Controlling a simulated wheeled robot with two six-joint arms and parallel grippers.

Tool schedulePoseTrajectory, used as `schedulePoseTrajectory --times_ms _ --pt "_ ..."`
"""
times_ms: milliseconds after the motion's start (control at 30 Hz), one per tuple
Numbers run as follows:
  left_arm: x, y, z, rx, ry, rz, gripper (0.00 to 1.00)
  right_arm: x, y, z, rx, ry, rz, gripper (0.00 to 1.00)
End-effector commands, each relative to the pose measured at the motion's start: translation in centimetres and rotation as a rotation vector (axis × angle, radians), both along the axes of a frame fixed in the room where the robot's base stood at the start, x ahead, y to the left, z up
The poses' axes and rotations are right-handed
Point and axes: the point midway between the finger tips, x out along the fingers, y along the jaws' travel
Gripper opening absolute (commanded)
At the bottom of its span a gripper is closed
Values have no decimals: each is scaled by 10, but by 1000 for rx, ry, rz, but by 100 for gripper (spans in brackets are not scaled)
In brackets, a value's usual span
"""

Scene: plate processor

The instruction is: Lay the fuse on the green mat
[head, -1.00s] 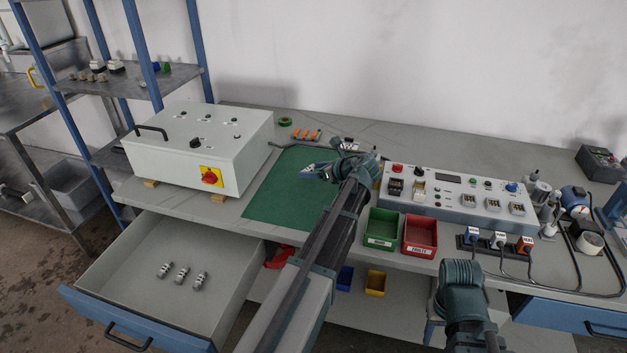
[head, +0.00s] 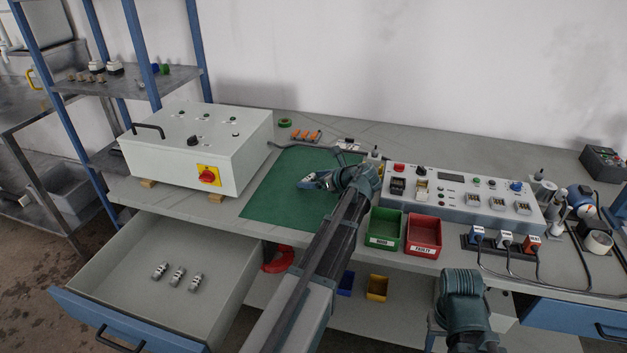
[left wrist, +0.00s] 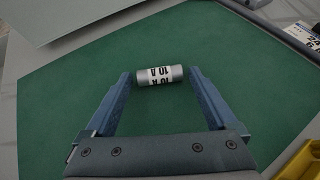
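The fuse (left wrist: 159,75), a small silver cylinder with a white printed label, lies over the green mat (left wrist: 65,110) in the left wrist view and appears to rest on it. My left gripper (left wrist: 158,77) is open, with one finger beyond each end of the fuse and a slight gap at the left end. In the head view my left gripper (head: 311,183) is low over the right part of the green mat (head: 275,200); the fuse is hard to make out there. My right arm shows at the lower right, but its gripper is out of view.
A white switch box (head: 190,150) stands left of the mat. A green bin (head: 384,228) and a red bin (head: 423,233) stand to its right, before a control panel (head: 460,197). Several similar fuses (head: 178,276) lie in the open drawer (head: 130,262).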

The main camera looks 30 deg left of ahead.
Motion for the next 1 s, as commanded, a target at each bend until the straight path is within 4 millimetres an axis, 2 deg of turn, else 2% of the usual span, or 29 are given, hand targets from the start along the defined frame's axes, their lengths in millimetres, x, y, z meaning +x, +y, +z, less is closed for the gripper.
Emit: schedulePoseTrajectory --times_ms 367,800,1000 --pt "-1 -2 6 0 0 -1 100 0 0 6 0 0 0 50" --pt "-21 -73 48 0 0 -4 100 0 0 48 0 0 0 50" --pt "-27 -94 58 1 0 -1 100 0 0 58 0 0 0 50"
